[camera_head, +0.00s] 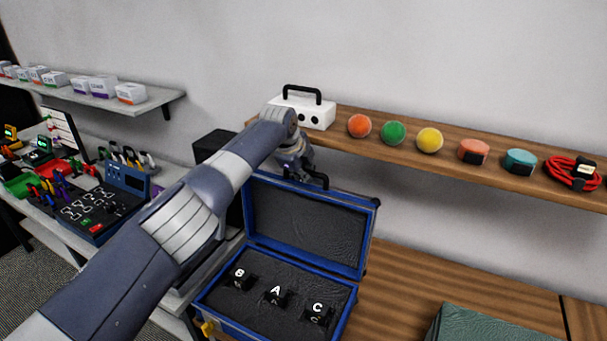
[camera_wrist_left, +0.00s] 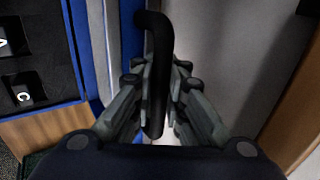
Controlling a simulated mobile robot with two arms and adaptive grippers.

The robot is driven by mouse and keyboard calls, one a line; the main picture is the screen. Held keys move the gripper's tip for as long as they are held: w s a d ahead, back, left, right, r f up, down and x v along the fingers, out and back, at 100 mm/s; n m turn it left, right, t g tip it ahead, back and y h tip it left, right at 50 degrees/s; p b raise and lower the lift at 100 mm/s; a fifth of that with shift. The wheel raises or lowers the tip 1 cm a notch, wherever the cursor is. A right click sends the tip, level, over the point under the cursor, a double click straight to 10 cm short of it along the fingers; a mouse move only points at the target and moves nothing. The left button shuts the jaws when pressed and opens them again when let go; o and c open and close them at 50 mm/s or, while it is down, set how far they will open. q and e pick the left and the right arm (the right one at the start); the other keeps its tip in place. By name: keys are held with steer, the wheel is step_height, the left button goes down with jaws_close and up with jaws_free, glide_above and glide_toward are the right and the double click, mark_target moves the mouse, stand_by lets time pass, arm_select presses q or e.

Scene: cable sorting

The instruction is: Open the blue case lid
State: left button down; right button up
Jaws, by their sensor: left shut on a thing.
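The blue case (camera_head: 345,318) sits on the wooden counter with its lid (camera_head: 305,225) raised, standing steeply above the base with its dark lining facing me. Black slots marked B, A and C show in the open base. My left gripper (camera_head: 303,178) is at the lid's top edge, shut on the black handle (camera_head: 320,180). In the left wrist view, the handle (camera_wrist_left: 155,60) lies between the fingers of my left gripper (camera_wrist_left: 160,95). The arm hides part of the case's left side. My right gripper is not in view.
A wooden shelf (camera_head: 400,150) behind the lid holds a white box (camera_head: 303,108), orange, green and yellow balls, two round items and a red cable (camera_head: 574,172). A green object (camera_head: 490,325) lies front right. A cluttered workbench stands left.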

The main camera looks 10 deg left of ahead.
arm_select(q)
steer(key=shift+w+r, duration=0.35)
stand_by(0.3)
steer(key=c, duration=1.6)
jaws_free()
steer(key=shift+c, duration=0.2)
steer(key=shift+s, duration=0.2)
steer(key=shift+f, duration=0.25)
steer(key=shift+r, duration=0.1)
steer(key=shift+s+r, duration=0.35)
steer(key=shift+r, duration=0.25)
steer(key=v, duration=1)
steer(key=shift+a+r, duration=0.2)
steer(key=shift+r, duration=0.1)
